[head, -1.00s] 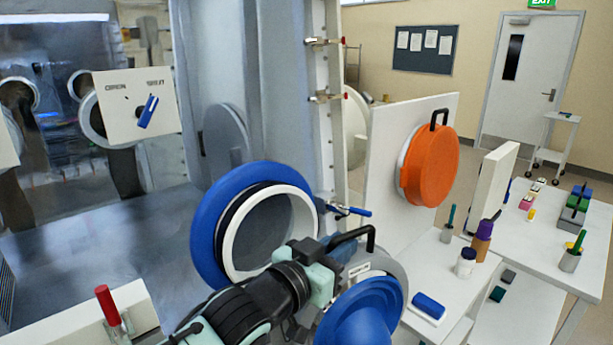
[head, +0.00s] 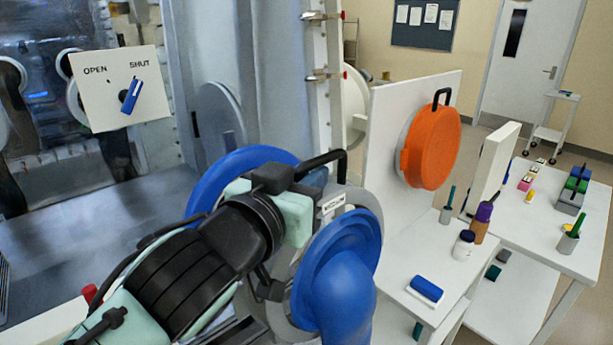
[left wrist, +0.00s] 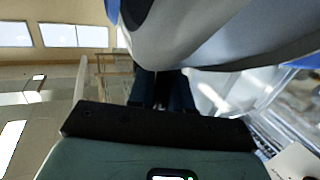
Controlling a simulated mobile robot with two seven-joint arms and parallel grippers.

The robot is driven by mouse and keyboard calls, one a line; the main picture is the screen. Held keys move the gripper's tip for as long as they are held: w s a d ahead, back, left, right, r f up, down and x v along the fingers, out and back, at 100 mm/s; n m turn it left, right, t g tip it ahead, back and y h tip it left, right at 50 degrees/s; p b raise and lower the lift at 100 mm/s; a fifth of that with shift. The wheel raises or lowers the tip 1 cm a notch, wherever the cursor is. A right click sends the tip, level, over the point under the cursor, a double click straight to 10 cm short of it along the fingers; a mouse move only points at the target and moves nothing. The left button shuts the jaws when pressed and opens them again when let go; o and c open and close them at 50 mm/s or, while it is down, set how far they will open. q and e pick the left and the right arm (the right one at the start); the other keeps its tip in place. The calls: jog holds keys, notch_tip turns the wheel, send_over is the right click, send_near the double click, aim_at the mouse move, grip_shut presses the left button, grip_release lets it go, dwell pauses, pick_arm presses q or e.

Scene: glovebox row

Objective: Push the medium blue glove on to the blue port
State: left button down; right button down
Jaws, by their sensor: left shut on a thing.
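The blue glove (head: 340,280) hangs from a grey ring (head: 368,205) with a black handle and a small white label that I cannot read for sure. My left gripper (head: 312,180) is shut on the black handle at the top of that ring and holds the glove up in front of the glovebox wall. The blue port (head: 235,165) is a blue ring behind my left arm. Only its upper edge shows, and the gap to the glove ring is hidden. In the left wrist view, a large grey curved surface (left wrist: 225,40) fills the top, beyond the dark fingers (left wrist: 160,90).
A panel (head: 115,110) marked OPEN and SHUT has a blue knob. An orange round cover (head: 430,147) is on a white board at right. A white table (head: 400,285) holds a blue block (head: 426,289) and bottles. A second table stands further right.

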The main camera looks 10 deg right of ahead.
aim_at(246, 156)
pick_arm(q)
jog(key=shift+s+r, duration=0.15)
jog(key=w+a+p, duration=0.1)
jog(key=w+a, duration=0.3)
jog(key=w, duration=0.1)
jog(key=shift+w+f+p, duration=0.35)
jog(key=shift+f, duration=0.05)
jog(key=shift+w+a+f+b, duration=0.15)
jog(key=shift+w+a+b, duration=0.15)
jog(key=shift+w+a, duration=0.6)
jog(key=shift+w+a+f+b, duration=0.15)
jog(key=shift+w+a+b, duration=0.15)
jog(key=shift+w+a, duration=0.55)
dwell(1.9)
jog(key=shift+w+a+f, duration=0.1)
jog(key=shift+w+a, duration=0.15)
jog(key=shift+w, duration=0.4)
jog(key=shift+w+a+f, duration=0.1)
jog(key=shift+w+a, duration=0.15)
jog(key=shift+w, duration=0.35)
dwell(0.5)
jog(key=shift+w+a+f, duration=0.2)
jog(key=shift+w+a, duration=0.05)
jog(key=shift+w, duration=0.05)
dwell(0.9)
